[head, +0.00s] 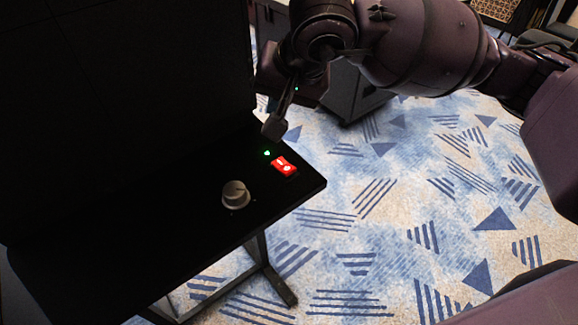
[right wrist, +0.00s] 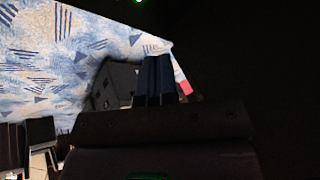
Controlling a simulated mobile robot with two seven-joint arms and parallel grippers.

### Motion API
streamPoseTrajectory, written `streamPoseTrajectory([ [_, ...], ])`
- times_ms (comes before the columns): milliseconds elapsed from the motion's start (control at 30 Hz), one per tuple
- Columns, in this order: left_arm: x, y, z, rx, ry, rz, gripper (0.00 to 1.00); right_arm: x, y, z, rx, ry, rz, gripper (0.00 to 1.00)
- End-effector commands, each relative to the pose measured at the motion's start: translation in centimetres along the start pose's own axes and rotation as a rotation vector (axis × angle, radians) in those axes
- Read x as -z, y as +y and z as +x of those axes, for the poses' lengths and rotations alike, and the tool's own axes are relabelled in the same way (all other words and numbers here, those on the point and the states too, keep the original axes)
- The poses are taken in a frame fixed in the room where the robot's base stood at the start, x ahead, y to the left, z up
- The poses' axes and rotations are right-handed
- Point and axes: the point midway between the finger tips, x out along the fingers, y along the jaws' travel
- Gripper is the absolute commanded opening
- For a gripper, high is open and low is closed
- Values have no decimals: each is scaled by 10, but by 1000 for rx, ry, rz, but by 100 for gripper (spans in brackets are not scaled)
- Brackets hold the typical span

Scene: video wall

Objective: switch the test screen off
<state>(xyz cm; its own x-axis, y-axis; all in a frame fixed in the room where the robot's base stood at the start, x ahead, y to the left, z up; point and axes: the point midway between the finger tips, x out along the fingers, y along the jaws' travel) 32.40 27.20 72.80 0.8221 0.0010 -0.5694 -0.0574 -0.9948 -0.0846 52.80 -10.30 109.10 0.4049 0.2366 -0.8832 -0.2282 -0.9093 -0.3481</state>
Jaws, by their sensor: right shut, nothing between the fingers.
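A red lit rocker switch (head: 284,166) with white marks sits near the right end of a black console top (head: 300,190). A small green light (head: 267,153) glows just beside it, and a silver knob (head: 235,194) stands to its left. A large dark panel (head: 120,70) rises behind the console top; no picture shows on it. My right gripper (head: 274,128) is shut and empty, its fingertips beyond the green light and apart from the switch. In the right wrist view the closed fingers (right wrist: 154,75) show beside a small red and white patch (right wrist: 184,87). My left gripper is not in view.
A metal stand leg (head: 268,275) supports the console. Patterned blue and beige carpet (head: 400,200) is open to the right. A dark cabinet (head: 350,95) stands behind my right arm.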

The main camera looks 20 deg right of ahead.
Motion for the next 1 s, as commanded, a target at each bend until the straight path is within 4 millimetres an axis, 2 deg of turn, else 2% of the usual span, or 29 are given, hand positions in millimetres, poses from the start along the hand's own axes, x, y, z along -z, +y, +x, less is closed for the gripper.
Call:
streamPoseTrajectory([
  [367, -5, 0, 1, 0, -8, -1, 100, -6, 4, 8, 2, -5, 3, 0],
  [600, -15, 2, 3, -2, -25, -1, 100, -20, 18, 28, 2, -9, 4, 0],
  [1000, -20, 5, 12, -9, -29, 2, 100, -42, 40, 58, 2, -9, 4, 0],
])
